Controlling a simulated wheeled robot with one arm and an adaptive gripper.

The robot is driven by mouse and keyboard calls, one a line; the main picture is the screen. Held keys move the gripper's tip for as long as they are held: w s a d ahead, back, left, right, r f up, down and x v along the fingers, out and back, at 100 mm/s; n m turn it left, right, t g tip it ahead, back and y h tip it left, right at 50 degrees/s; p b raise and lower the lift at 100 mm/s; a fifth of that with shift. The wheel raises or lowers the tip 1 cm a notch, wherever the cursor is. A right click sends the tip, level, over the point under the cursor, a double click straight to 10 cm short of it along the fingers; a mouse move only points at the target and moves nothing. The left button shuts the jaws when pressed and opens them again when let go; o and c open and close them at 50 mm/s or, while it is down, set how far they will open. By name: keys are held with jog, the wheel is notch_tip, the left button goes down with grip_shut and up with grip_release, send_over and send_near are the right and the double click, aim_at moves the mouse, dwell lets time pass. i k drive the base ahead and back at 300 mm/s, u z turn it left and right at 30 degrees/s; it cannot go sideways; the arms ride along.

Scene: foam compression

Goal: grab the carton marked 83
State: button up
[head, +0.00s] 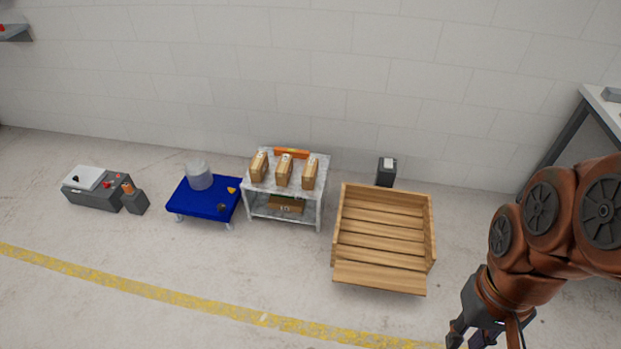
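Three small brown cartons stand upright in a row on top of a grey-white shelf unit: a left one (259,166), a middle one (284,170) and a right one (309,174). They have pale labels, too small to read here, so I cannot tell which is marked 83. Another brown carton (286,204) lies on the lower shelf with a pale mark that I cannot read surely. My gripper (484,338) is at the bottom right, far from the cartons and partly cut off by the frame edge. Its fingertips are not clear, and I see no carton at it.
The shelf unit (256,197) also bears an orange item (291,153) at its back. A wooden crate (380,278) lies between it and my arm. A blue platform (205,210) with a translucent container (199,175) stands left. The floor in front is clear, crossed by a yellow line.

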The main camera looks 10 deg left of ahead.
aim_at(285, 169)
jog(key=u, duration=0.05)
jog(key=k, duration=0.65)
jog(key=u, duration=0.75)
jog(key=i, duration=0.7)
jog(key=u, duration=1.55)
jog(key=i, duration=2.75)
jog(key=z, duration=1.4)
jog(key=i, duration=0.85)
jog(key=z, duration=0.9)
